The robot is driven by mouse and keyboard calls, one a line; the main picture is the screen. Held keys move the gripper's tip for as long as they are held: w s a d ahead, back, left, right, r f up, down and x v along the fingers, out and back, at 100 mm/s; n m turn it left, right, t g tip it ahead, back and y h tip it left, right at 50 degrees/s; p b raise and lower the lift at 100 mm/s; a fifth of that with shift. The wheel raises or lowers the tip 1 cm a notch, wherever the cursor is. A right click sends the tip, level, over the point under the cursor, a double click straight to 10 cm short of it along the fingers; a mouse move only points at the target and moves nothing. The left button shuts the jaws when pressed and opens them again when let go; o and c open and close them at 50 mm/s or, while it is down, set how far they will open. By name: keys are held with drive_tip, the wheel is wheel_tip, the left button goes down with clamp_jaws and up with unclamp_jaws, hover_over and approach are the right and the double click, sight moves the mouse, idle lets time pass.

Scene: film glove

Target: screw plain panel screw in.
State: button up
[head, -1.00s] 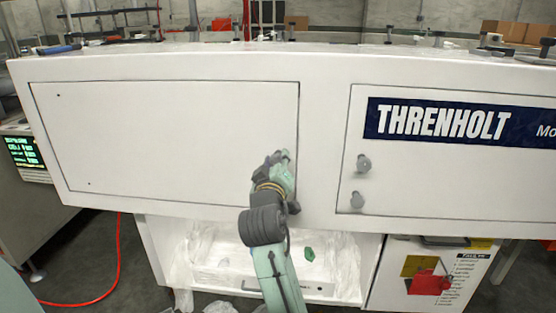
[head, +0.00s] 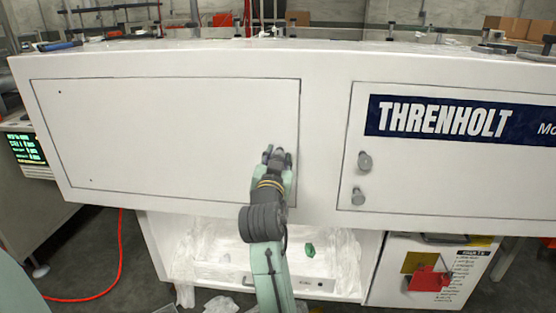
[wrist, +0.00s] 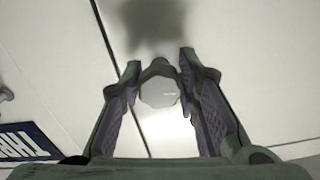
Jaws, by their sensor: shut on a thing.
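The plain panel (head: 160,140) is a white, unmarked rectangle on the left of the machine front, with a dark seam around it. My gripper (head: 277,154) is at its right edge, around mid-height. In the wrist view my gripper (wrist: 160,78) is shut on a grey, round-headed screw (wrist: 159,92), which sits between the two fingers. The screw's tip and the hole are hidden, so I cannot tell how deep it sits. A blurred dark shadow lies on the white face beyond the fingertips.
The labelled panel (head: 450,180) to the right has two grey knob-like screws, upper (head: 365,161) and lower (head: 358,196). Below is an open white shelf (head: 215,262) with clear plastic and a small green piece (head: 309,250). Tools lie along the top edge.

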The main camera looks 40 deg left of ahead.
drive_tip(key=m, duration=0.4)
drive_tip(key=shift+a+m+b, duration=0.1)
drive_tip(key=shift+m+b, duration=0.2)
drive_tip(key=shift+b, duration=0.1)
drive_tip(key=m+b, duration=0.1)
drive_tip(key=m, duration=0.2)
drive_tip(key=shift+s+m, duration=0.1)
drive_tip(key=shift+m, duration=0.3)
drive_tip(key=m+b, duration=0.1)
drive_tip(key=m, duration=0.3)
drive_tip(key=shift+b, duration=0.3)
drive_tip(key=shift+r+m+b, duration=0.15)
drive_tip(key=shift+m+b, duration=0.45)
drive_tip(key=shift+m, duration=1.1)
drive_tip(key=o, duration=1.2)
drive_tip(key=shift+s, duration=0.1)
